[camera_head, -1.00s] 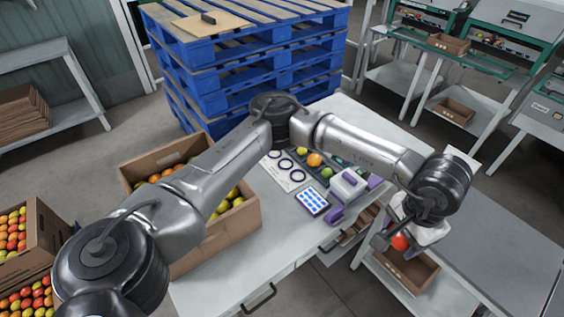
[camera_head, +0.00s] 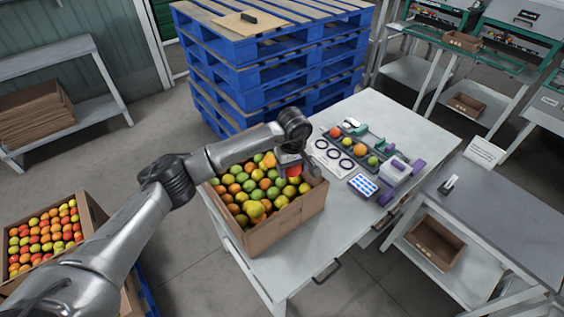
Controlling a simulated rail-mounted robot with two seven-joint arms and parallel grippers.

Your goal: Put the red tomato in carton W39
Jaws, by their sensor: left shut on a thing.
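My left gripper (camera_head: 292,168) is shut on a red tomato (camera_head: 295,172), which shows between and below its fingers. It holds the tomato over the back right part of an open cardboard carton (camera_head: 287,221) full of green, yellow and orange tomatoes on the white table. I cannot tell whether the held tomato touches the fruit below. An empty brown carton (camera_head: 437,242) stands on the low shelf of the grey table at the right. No W39 marking is readable on any carton. My right gripper is not in view.
Right of the full carton lie a ring card (camera_head: 332,157), a tray with several tomatoes (camera_head: 350,143), a blue-dotted pad (camera_head: 363,186) and a white-and-purple device (camera_head: 397,172). Blue pallets (camera_head: 270,70) stand behind the table. Another full carton (camera_head: 93,212) is at the lower left.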

